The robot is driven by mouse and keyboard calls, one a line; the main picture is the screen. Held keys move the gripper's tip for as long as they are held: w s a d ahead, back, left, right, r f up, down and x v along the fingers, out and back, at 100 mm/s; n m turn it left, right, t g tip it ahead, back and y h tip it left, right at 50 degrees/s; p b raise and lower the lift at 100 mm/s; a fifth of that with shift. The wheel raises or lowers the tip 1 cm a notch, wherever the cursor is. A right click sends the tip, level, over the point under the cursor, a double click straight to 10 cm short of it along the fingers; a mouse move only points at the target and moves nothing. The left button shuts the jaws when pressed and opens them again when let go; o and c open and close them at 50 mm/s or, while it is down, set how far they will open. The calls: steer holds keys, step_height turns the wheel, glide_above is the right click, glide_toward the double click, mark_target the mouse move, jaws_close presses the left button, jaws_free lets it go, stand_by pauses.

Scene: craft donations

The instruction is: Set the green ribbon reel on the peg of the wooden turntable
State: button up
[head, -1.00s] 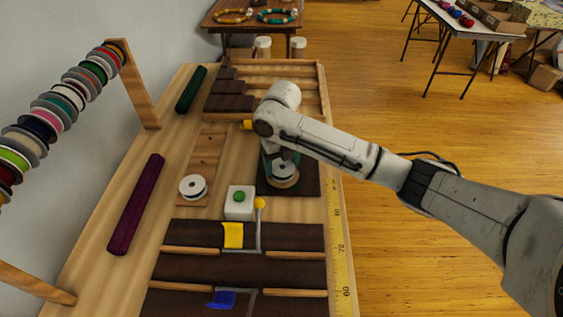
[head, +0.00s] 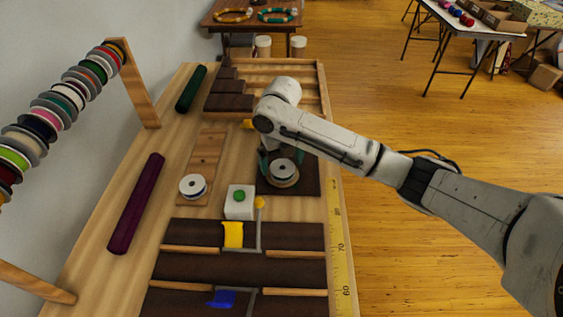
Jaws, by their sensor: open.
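A white-flanged reel (head: 283,170) lies flat on the round wooden turntable (head: 285,184), on a dark square mat. The color of its ribbon and any peg in its hub cannot be made out. My gripper (head: 280,157) is just behind and above this reel, with its teal fingers open and apart, partly hidden by the wrist. Whether a finger touches the reel cannot be told. Another white reel (head: 193,187) lies at the near end of a wooden plank to the left.
A white box with a green button (head: 240,197) stands in front of the mat. A yellow-tipped lever (head: 259,203) is beside it. Dark boards with yellow and blue ribbon pieces fill the near bench. A rack of several reels (head: 60,103) is on the left.

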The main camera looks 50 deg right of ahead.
step_height(320, 180, up, 10)
stand_by(0.4)
stand_by(0.4)
